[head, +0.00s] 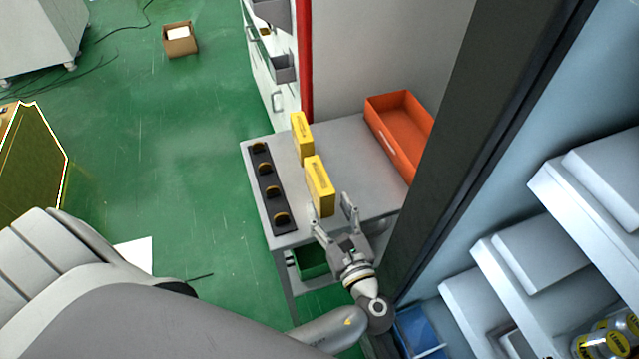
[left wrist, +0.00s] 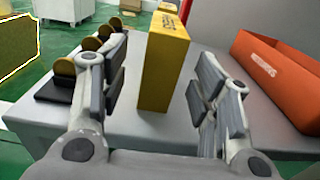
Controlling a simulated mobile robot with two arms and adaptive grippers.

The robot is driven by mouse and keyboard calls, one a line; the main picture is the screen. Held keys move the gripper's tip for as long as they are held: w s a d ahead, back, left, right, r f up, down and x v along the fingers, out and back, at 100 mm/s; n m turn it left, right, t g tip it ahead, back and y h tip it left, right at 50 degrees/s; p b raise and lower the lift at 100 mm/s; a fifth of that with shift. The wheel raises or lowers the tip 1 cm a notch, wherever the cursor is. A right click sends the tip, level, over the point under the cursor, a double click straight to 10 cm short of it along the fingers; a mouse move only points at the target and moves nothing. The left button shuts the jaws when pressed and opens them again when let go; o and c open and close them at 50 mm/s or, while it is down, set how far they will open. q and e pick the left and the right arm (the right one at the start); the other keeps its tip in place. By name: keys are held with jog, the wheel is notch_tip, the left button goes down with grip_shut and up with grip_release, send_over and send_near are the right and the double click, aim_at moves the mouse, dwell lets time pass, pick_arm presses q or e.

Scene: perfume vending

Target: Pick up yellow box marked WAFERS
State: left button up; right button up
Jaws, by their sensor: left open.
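Two yellow boxes stand upright on a grey table (head: 345,153). The nearer yellow box (head: 320,186) has dark lettering too small to read; it also shows in the left wrist view (left wrist: 164,68). The farther yellow box (head: 301,138) stands behind it, mostly hidden in the left wrist view. My left gripper (head: 333,212) is open and empty at the near side of the nearer box. In the left wrist view its fingers (left wrist: 160,85) point toward that box, one on each side of it in the picture. My right gripper is not in view.
A black holder (head: 264,186) with several round brown items lies along the table's left edge. An orange bin (head: 402,135) stands at the right. A dark post (head: 470,130) and white shelving (head: 545,245) rise on the right. Bare tabletop lies between the boxes and bin.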

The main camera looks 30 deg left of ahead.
aim_at(323, 192)
pick_arm(q)
jog(key=shift+w+a, duration=0.5)
jog(key=shift+w, duration=0.05)
jog(key=p+x, duration=0.1)
jog(key=x, duration=0.3)
jog(key=shift+w+a+f, duration=0.15)
jog(key=shift+w+f, duration=0.05)
jog(key=shift+s, duration=0.1)
jog(key=c, duration=1.2)
jog(key=shift+o, duration=0.2)
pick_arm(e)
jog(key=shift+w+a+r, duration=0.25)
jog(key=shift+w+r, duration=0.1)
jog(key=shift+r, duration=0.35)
pick_arm(q)
jog(key=shift+r, duration=0.1)
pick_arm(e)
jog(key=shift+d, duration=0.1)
